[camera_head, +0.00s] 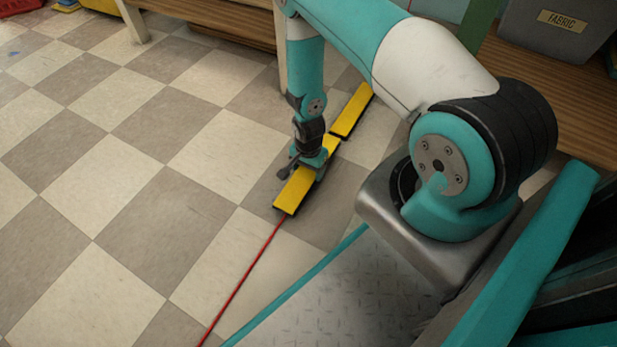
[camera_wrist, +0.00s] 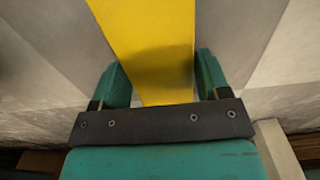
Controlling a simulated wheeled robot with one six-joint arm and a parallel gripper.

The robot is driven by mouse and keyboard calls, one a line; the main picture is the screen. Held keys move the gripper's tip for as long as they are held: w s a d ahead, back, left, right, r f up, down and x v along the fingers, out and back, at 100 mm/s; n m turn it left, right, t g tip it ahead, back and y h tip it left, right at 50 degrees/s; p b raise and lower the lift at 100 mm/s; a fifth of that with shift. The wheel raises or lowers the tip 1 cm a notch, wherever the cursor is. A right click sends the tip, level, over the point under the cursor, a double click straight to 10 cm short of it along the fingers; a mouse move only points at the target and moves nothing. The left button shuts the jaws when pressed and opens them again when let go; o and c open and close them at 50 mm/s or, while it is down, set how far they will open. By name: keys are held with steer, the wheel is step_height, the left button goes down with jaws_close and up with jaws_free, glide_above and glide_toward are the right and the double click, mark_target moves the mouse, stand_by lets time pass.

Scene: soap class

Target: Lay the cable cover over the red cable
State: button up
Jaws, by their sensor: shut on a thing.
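The yellow cable cover (camera_head: 291,194) with dark edges is held by my gripper (camera_head: 307,165). In the wrist view the cover (camera_wrist: 148,35) lies between my two teal fingers (camera_wrist: 158,68). The cover is at or just above the floor; I cannot tell if it touches. The red cable (camera_head: 240,279) runs from the cover's near end toward the bottom of the head view. Any cable under the cover is hidden. A second yellow cover (camera_head: 351,111) lies beyond, end to end with the held one or nearly so.
The checkered tile floor (camera_head: 135,190) is clear to the left. A wooden shelf with pale legs (camera_head: 134,20) stands at the back. A grey bin marked FABRIC (camera_head: 560,35) is at the top right. A red tub (camera_head: 20,6) is at the far left.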

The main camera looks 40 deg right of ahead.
mark_target(308, 174)
steer(key=shift+f+b, duration=0.6)
steer(key=shift+f, duration=0.95)
steer(key=shift+f, duration=0.1)
steer(key=o, duration=1.1)
